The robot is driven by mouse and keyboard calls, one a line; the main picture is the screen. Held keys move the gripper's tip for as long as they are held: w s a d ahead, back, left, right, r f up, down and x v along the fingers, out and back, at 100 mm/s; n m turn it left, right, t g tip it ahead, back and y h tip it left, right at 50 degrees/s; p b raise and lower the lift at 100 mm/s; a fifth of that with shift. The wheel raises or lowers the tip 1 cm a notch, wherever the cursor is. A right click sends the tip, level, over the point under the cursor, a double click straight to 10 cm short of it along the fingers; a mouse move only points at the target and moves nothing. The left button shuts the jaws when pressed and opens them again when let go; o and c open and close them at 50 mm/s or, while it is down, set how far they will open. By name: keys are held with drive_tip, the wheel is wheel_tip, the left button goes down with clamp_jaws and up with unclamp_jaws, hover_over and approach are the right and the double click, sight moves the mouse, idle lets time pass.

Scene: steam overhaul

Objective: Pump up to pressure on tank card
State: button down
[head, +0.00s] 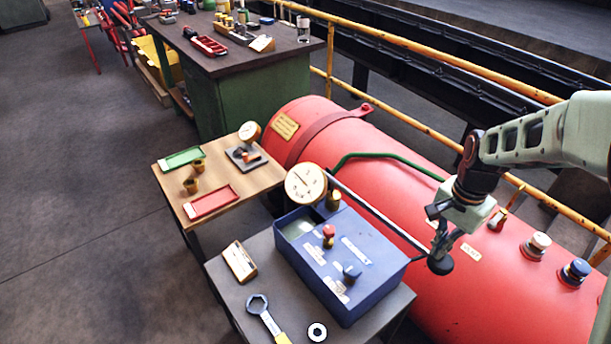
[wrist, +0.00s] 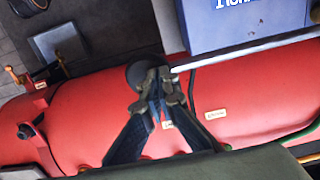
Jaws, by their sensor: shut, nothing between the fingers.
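The blue pump box (head: 345,262) stands on a grey table, with a red knob (head: 328,231) and a blue knob (head: 352,272) on top. Its long metal lever (head: 378,212) slants down right to a black ball end (head: 440,265). A round dial gauge (head: 305,184) stands behind the box; its reading is too small to tell. The red tank (head: 430,200) bears a yellow plate (head: 285,125) with unreadable text. My gripper (head: 443,250) is shut and empty at the lever's ball end. In the wrist view its fingertips (wrist: 158,84) overlap the ball (wrist: 142,76); contact is unclear.
A small card on a stand (head: 240,262) and a yellow-handled wrench (head: 266,318) lie left of the box. A wooden table (head: 235,187) holds green and red trays. Capped fittings (head: 537,244) rise from the tank at right. A yellow railing (head: 400,117) runs behind.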

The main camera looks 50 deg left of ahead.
wheel_tip(320, 180, up, 9)
drive_tip(key=p, duration=0.5)
drive_tip(key=shift+d+r, duration=0.15)
drive_tip(key=f+b, duration=0.3)
drive_tip(key=f, duration=0.2)
drive_tip(key=f+b, duration=0.4)
drive_tip(key=f, duration=0.2)
drive_tip(key=f+b, duration=0.4)
drive_tip(key=f, duration=0.2)
drive_tip(key=shift+s+a, duration=0.1)
drive_tip(key=shift+a, duration=0.15)
wheel_tip(320, 180, up, 17)
drive_tip(key=p, duration=1.1)
drive_tip(key=shift+d, duration=0.2)
drive_tip(key=shift+f, duration=0.1)
